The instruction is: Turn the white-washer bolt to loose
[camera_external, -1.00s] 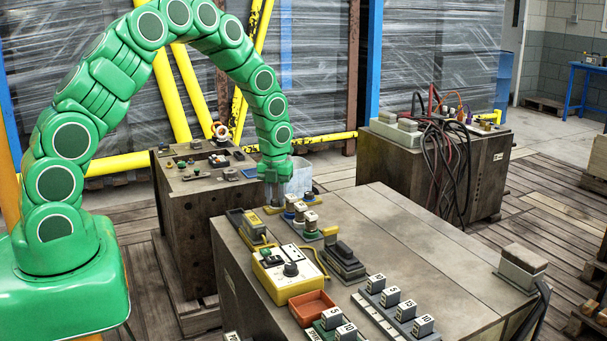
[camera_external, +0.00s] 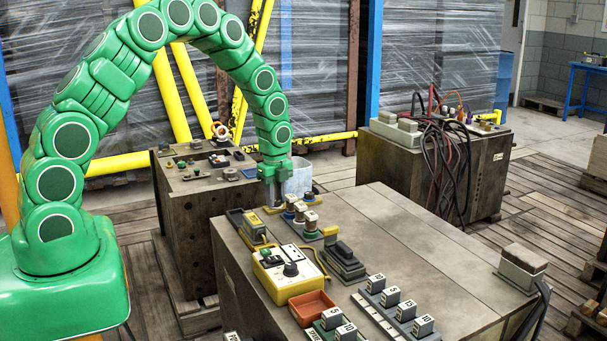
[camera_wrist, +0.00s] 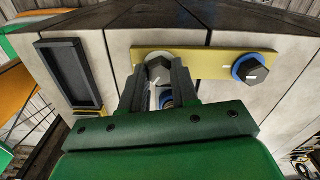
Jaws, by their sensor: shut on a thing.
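In the wrist view the white-washer bolt (camera_wrist: 158,64) has a dark grey head on a pale washer, at the left end of a yellow bar (camera_wrist: 205,63). My gripper (camera_wrist: 159,80) points down with its two grey fingers shut on the bolt's head, hiding much of it. A second dark hex bolt (camera_wrist: 256,70) with a blue washer and a white mark stands at the bar's right end. In the external view my gripper (camera_external: 275,203) is at the far end of the near bench, where its fingers hide the held bolt. I cannot read the bolt's turn setting.
Washer-ringed pegs (camera_external: 300,209) stand close to my gripper on the bench. A yellow control box (camera_external: 284,273), a red-brown tray (camera_external: 311,308) and numbered blocks (camera_external: 391,296) are nearer the camera. A black tray (camera_wrist: 70,75) lies left of the bar.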

